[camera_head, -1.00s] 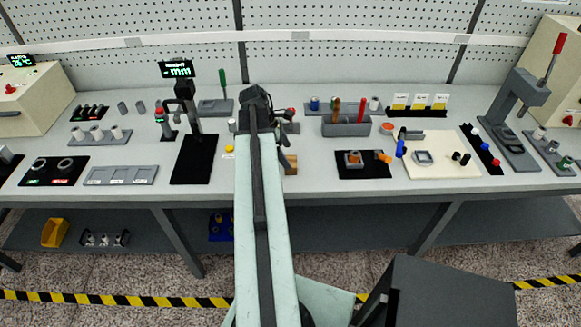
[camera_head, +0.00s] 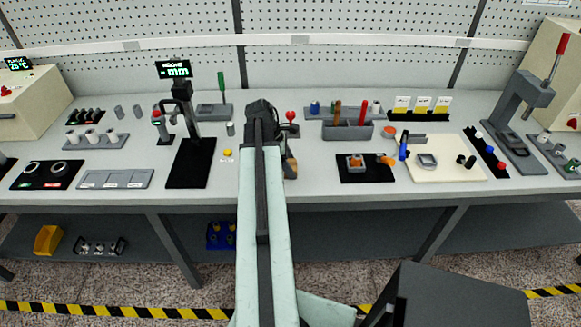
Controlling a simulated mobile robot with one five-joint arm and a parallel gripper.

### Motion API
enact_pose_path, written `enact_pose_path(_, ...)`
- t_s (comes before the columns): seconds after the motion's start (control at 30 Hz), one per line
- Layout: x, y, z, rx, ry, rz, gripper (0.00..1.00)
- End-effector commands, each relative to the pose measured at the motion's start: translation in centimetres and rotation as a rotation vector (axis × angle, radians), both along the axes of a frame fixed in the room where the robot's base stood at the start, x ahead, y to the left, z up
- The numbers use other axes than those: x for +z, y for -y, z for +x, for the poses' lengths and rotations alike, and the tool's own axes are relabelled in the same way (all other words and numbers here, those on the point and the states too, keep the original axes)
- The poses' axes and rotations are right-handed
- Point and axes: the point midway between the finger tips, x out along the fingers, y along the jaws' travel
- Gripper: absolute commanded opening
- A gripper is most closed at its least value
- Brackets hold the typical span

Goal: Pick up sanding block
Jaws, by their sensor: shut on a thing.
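The sanding block (camera_head: 291,168) shows as a small tan and brown piece just right of my arm's end. Most of it is hidden behind the arm and the dark gripper parts. My gripper (camera_head: 288,155) is at the block, over the middle of the workbench, and is shut on it. The fingertips are largely hidden by the arm. I cannot tell whether the block is clear of the bench top.
A yellow button (camera_head: 227,153) and a display stand on a black base (camera_head: 191,163) are left of my arm. A grey tool holder (camera_head: 347,131), a black mat (camera_head: 365,168) and a cream board (camera_head: 446,166) are to the right. Some bare bench lies between.

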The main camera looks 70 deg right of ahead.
Motion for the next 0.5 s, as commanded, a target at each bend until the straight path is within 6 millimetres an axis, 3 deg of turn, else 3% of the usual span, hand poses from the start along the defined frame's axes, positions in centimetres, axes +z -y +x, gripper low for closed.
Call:
enact_pose_path(0.27, 1.8, 0.0, 0.0, 0.001, 0.0, 0.0, 0.22)
enact_pose_path(0.5, 6.9, 0.0, 0.0, 0.001, 0.0, 0.0, 0.22)
